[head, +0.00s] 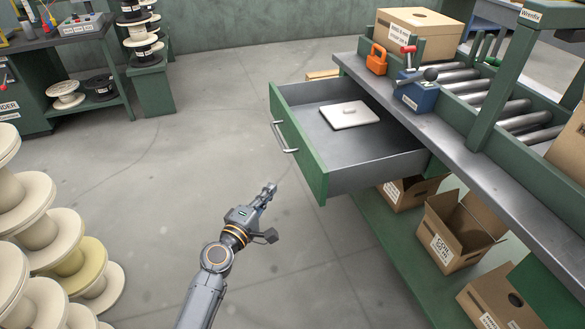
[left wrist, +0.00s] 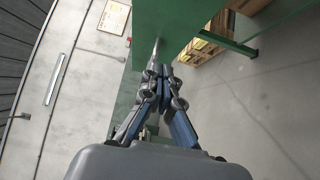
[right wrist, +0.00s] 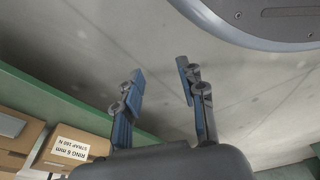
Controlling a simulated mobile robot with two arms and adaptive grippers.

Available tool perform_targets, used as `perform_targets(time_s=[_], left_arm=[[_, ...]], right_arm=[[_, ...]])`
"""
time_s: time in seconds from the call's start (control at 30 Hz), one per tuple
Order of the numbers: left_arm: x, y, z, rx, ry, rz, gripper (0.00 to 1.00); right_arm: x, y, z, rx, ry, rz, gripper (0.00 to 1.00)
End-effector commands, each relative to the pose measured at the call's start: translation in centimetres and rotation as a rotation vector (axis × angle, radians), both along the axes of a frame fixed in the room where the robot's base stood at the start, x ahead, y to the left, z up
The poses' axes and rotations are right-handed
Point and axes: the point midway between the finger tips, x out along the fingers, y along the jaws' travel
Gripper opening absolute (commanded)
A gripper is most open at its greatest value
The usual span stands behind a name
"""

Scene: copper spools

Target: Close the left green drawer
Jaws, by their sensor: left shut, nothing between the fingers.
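The green drawer (head: 304,151) stands pulled out from the green workbench in the head view. It has a silver handle (head: 281,138) on its front, and a pale flat square item (head: 349,114) lies inside on its grey floor. My left gripper (head: 269,190) is shut and empty, in front of the drawer, below the handle in the picture and apart from it. In the left wrist view its closed fingers (left wrist: 160,72) point toward a green panel (left wrist: 178,25). My right gripper (right wrist: 160,75) shows only in the right wrist view, with its fingers apart and nothing between them.
The workbench top (head: 440,126) carries an orange padlock-like item (head: 377,59), a blue device (head: 416,91) and rollers. Open cardboard boxes (head: 461,232) sit on the lower shelf. Large cream spools (head: 28,205) stand at the left. The floor before the drawer is clear.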

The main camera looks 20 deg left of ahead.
Motion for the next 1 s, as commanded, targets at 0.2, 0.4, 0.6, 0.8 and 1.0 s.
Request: perform_targets(time_s=[0.2,0.4,0.6,0.8,1.0], left_arm=[[4.6,-0.9,0.1,0.0,-0.001,-0.001,0.0],[8.6,-1.8,0.0,0.001,0.0,-0.002,0.0],[9.9,-4.2,0.0,0.001,0.002,-0.001,0.0],[10.4,-5.0,0.0,0.003,0.001,-0.002,0.0],[10.4,-5.0,0.0,0.004,0.002,-0.001,0.0]], right_arm=[[0.1,0.0,-0.1,0.0,-0.002,0.0,0.4],[0.9,0.2,1.0,0.001,-0.012,-0.001,0.4],[0.8,0.1,0.9,0.001,-0.009,-0.001,0.4],[0.9,0.1,1.0,0.001,-0.01,-0.001,0.4],[0.9,0.1,1.1,0.001,-0.011,-0.001,0.4]])
